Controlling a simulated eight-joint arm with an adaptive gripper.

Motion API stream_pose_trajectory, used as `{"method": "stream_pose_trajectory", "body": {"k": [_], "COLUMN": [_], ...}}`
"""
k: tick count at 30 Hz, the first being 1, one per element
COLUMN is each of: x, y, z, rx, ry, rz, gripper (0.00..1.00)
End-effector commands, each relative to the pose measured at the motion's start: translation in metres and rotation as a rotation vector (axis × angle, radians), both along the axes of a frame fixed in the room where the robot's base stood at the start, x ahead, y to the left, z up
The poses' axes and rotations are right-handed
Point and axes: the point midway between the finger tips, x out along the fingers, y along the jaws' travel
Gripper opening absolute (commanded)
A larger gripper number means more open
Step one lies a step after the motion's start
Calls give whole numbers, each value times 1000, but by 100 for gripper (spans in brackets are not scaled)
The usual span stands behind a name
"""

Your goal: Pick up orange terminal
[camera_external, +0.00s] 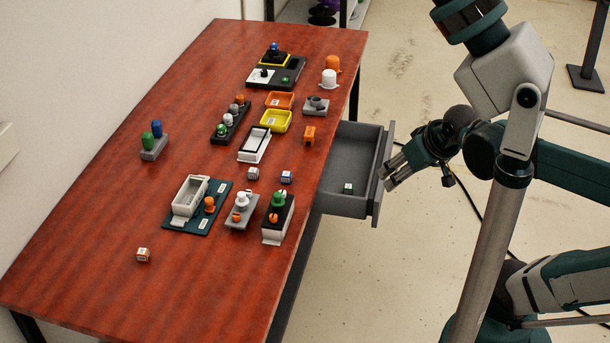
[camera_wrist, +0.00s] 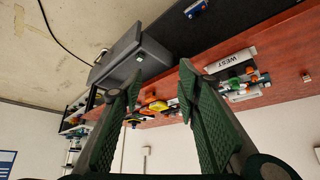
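Several orange things stand on the table, and I cannot tell for sure which is the orange terminal. A small orange block (camera_external: 309,135) sits near the table's right edge. An orange rounded piece (camera_external: 332,64) stands at the back right, behind a white one. An orange knob (camera_external: 209,204) sits on the dark teal plate. My gripper (camera_external: 386,178) is beside the front of the open drawer, off the table's right side. In the wrist view my gripper (camera_wrist: 159,72) has its green fingers apart, with nothing between them.
The grey drawer (camera_external: 345,204) is pulled out from the table and holds a small cube (camera_external: 347,188). Trays, cubes and knobbed devices crowd the middle of the table (camera_external: 120,215). The table's near left part is mostly clear.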

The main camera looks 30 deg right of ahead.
Motion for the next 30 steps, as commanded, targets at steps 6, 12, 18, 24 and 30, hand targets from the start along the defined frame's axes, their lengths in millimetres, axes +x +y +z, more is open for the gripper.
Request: {"method": "stream_pose_trajectory", "body": {"k": [6,12,18,24,30], "x": [5,20,44,69,95], "y": [4,14,33,56,80], "z": [4,18,35,50,62], "rx": [-1,-5,-11,-21,-31], "ry": [6,26,59,94,129], "rz": [10,40,88,139,191], "gripper": [33,33,33,33,33]}}
